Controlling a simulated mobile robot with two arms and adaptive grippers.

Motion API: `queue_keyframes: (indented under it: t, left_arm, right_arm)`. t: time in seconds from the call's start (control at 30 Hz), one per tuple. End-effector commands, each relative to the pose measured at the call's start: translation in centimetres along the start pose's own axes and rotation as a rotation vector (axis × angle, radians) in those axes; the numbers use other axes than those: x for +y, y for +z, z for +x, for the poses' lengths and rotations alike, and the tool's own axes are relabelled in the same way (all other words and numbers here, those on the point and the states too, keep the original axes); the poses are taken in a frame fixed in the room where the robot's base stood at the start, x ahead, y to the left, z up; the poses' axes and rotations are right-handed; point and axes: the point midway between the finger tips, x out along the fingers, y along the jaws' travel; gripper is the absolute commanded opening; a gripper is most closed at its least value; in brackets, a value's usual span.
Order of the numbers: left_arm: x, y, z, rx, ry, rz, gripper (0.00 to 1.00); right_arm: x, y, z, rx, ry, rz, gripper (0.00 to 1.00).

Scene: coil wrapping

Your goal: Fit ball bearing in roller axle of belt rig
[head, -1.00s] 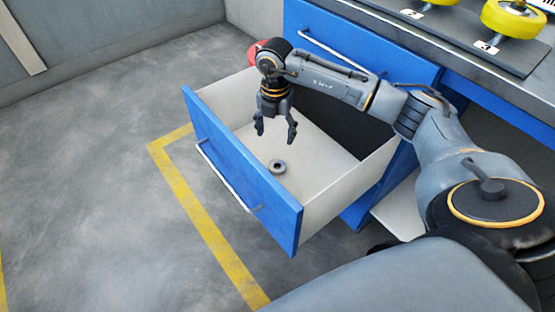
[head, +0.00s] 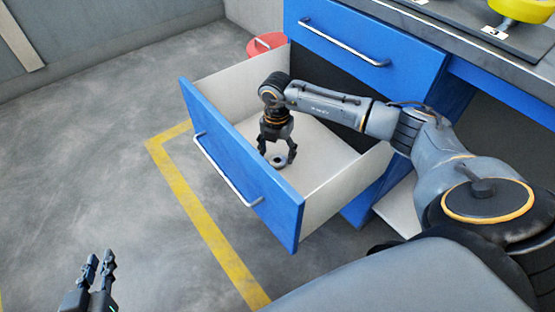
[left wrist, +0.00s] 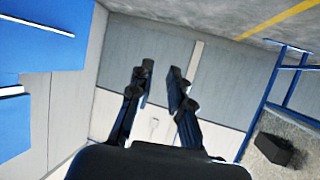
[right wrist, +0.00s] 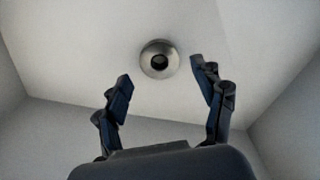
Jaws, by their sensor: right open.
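The ball bearing (head: 277,162), a small grey metal ring with a dark hole, lies flat on the floor of the open drawer (head: 318,178). My right gripper (head: 276,156) points down into the drawer, open, with its fingers to either side of the bearing. In the right wrist view the bearing (right wrist: 147,59) appears just beyond and between the open fingertips, with no visible contact. My left gripper (head: 100,257) is at the bottom left of the head view, over the floor. Its fingers stand apart and empty in the left wrist view (left wrist: 161,70). No roller axle can be made out.
The blue drawer front (head: 245,180) and pale side walls surround my right gripper. A closed blue drawer (head: 365,45) is above. A bench top with a yellow wheel (head: 520,8) is at top right. A red round object (head: 267,43) stands behind the drawer.

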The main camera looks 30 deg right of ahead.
Motion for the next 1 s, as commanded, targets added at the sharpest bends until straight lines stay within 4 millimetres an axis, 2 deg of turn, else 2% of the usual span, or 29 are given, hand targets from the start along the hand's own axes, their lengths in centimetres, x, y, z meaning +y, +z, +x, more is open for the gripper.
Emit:
queue_keyframes:
  t: [0.1,0.23,0.57,0.87,1.0]
  left_arm:
    - [0.3,-1.9,0.3,0.106,0.006,0.000,0.19]
    - [0.5,-3.4,0.3,0.183,0.010,0.000,0.19]
    - [0.5,-4.0,0.2,0.213,0.012,-0.001,0.19]
    - [0.5,-4.0,0.2,0.212,0.012,-0.001,0.19]
    - [0.5,-4.0,0.2,0.212,0.011,-0.001,0.19]
  right_arm:
    - [-0.1,-0.1,1.6,0.001,-0.002,0.000,0.69]
    - [-0.1,0.0,2.4,0.000,0.000,0.000,0.69]
    - [-0.1,0.0,2.6,-0.001,0.000,-0.001,0.69]
    - [-0.1,0.0,2.6,0.000,0.000,0.000,0.08]
    - [-0.1,0.0,2.5,-0.001,0.000,0.000,0.08]
